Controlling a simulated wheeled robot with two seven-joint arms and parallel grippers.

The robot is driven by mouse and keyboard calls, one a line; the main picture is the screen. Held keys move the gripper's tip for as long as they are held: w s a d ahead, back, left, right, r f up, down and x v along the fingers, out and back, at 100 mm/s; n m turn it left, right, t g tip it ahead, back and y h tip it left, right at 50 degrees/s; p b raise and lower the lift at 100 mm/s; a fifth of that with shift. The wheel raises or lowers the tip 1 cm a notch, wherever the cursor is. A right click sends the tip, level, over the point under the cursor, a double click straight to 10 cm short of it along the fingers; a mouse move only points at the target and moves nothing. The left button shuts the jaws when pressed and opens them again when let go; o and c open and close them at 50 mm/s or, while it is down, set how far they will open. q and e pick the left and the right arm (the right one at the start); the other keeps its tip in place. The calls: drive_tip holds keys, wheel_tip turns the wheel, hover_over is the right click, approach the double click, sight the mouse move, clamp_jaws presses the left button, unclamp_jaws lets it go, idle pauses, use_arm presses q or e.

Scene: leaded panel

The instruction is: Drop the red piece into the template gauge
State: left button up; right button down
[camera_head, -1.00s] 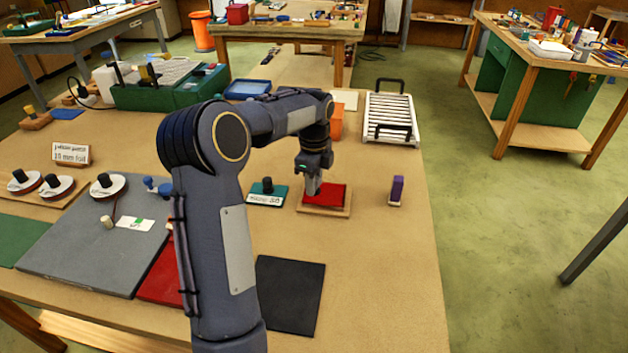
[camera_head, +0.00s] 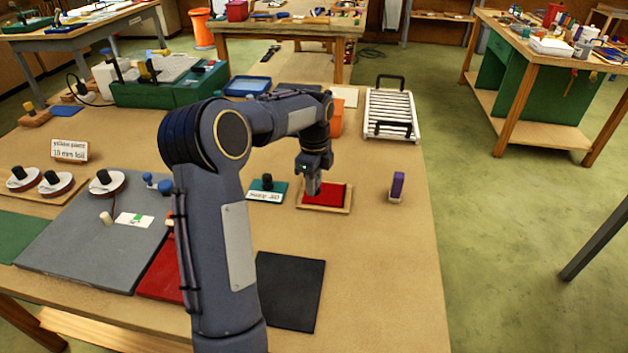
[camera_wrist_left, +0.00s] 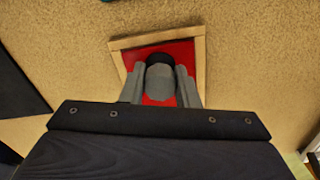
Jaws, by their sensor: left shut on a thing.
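The template gauge (camera_head: 349,198) is a light wooden frame lying flat on the bench in the head view. The red piece (camera_head: 334,194) shows inside its rim, and also in the left wrist view (camera_wrist_left: 186,52), with the gauge rim (camera_wrist_left: 200,62) around its far side and both flanks. I cannot tell whether the piece lies fully down. My left gripper (camera_head: 313,192) is over the red piece. In the left wrist view, its fingers (camera_wrist_left: 161,88) are shut on a grey, black-topped knob over the red. The near edge is hidden by my gripper. My right gripper is out of view.
A green plate with a black knob (camera_head: 267,184) lies left of the gauge, and a purple block (camera_head: 398,185) stands to its right. A black mat (camera_head: 290,292) lies in front. A white slatted rack (camera_head: 392,115) is behind. Bare bench surrounds the gauge's right and front.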

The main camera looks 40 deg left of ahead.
use_arm(q)
drive_tip(key=shift+f, duration=0.25)
drive_tip(key=o, duration=1)
drive_tip(key=shift+r, duration=3.85)
